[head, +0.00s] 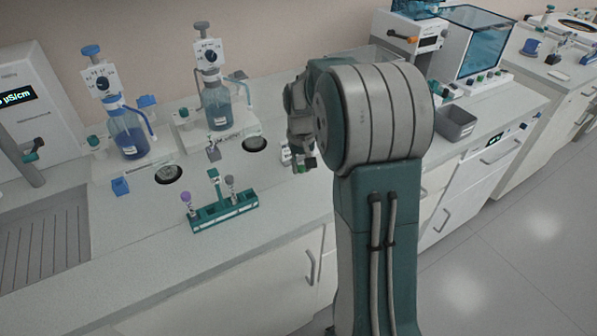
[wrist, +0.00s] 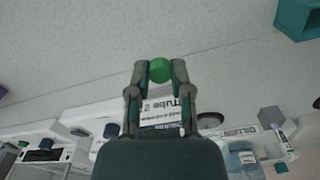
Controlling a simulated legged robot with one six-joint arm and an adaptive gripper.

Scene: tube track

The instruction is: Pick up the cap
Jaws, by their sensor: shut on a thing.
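A small green cap (wrist: 159,70) sits between my fingertips in the wrist view. My gripper (wrist: 159,74) is shut on it. In the head view, my gripper (head: 300,160) is low over the counter, left of my arm's large grey joint, and the green cap (head: 309,163) shows just at its fingers. Whether the cap touches the counter I cannot tell. A white card reading "Tube 2" (wrist: 163,113) shows behind my fingers, partly hidden by them.
A teal rack (head: 240,208) with tubes stands on the counter to the left; its corner shows in the wrist view (wrist: 300,18). Two blue bottles (head: 127,133) with dispensers stand behind. A grey bin (head: 455,124) is at right. The counter's front (head: 290,225) is clear.

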